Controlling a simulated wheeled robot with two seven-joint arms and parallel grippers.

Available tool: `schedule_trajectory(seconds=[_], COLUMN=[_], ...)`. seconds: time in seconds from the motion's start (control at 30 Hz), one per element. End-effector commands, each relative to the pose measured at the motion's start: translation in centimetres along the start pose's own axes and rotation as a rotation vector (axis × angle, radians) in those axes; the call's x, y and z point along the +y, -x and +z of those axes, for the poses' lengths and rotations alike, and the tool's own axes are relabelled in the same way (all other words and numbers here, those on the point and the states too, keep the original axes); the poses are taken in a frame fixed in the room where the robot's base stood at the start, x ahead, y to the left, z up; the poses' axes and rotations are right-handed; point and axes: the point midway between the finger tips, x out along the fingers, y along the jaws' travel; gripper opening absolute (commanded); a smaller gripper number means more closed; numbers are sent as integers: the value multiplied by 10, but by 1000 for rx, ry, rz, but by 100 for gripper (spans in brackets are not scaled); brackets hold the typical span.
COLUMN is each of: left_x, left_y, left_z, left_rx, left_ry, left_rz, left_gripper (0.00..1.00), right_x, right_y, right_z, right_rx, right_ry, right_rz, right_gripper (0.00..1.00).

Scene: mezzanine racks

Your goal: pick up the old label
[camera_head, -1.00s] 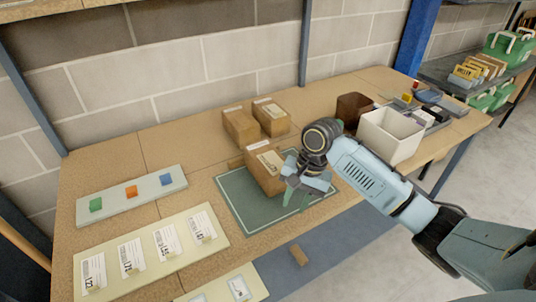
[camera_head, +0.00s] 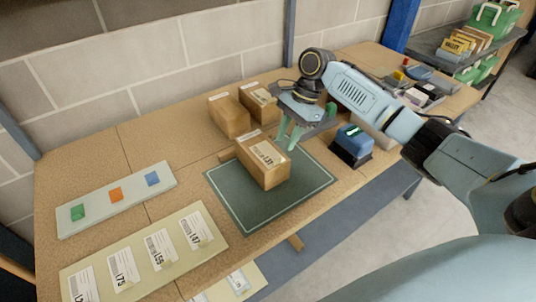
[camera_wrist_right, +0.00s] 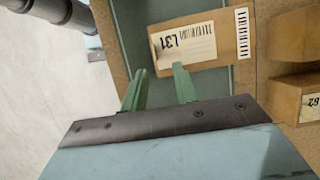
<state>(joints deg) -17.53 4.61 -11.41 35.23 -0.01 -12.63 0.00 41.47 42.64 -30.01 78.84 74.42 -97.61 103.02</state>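A brown cardboard box (camera_head: 258,170) stands on the dark green mat (camera_head: 310,190). A printed label (camera_head: 268,154), reading about L37 or L31, lies on its top; I take it as the old label. In the right wrist view the same label (camera_wrist_right: 187,44) lies flat on the box (camera_wrist_right: 240,18), a barcode strip beside it. My right gripper (camera_head: 290,140) is above the mat, behind and right of the box. Its green fingers (camera_wrist_right: 157,80) are apart with nothing between them; one fingertip overlaps the label's lower edge in that view. Contact cannot be told. My left gripper is out of view.
Two brown boxes (camera_head: 228,116) stand behind the mat. A blue and black device (camera_head: 352,146) is right of it. A cream board (camera_head: 130,290) with several labels and a pale strip (camera_head: 100,212) with coloured blocks lie left. My arm covers part of the right side.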

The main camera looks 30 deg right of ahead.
Motion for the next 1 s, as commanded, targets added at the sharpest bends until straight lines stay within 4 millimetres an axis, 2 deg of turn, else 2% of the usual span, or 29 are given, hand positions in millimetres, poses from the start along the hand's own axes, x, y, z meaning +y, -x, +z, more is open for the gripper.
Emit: schedule_trajectory(seconds=[0.17,0.4,0.7,0.93,1.0], left_x=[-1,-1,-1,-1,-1], left_y=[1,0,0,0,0], left_z=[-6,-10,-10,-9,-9], left_rx=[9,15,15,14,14], left_ry=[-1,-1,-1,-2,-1], left_rz=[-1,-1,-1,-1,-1], left_gripper=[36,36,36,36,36], right_x=[4,8,7,7,7], right_y=[-16,-49,-54,-54,-54], right_z=[1,3,3,3,3], right_rx=[0,0,1,1,1], right_ry=[1,0,1,1,1], right_rz=[3,1,-1,-1,-1], right_gripper=[29,29,29,0,0])
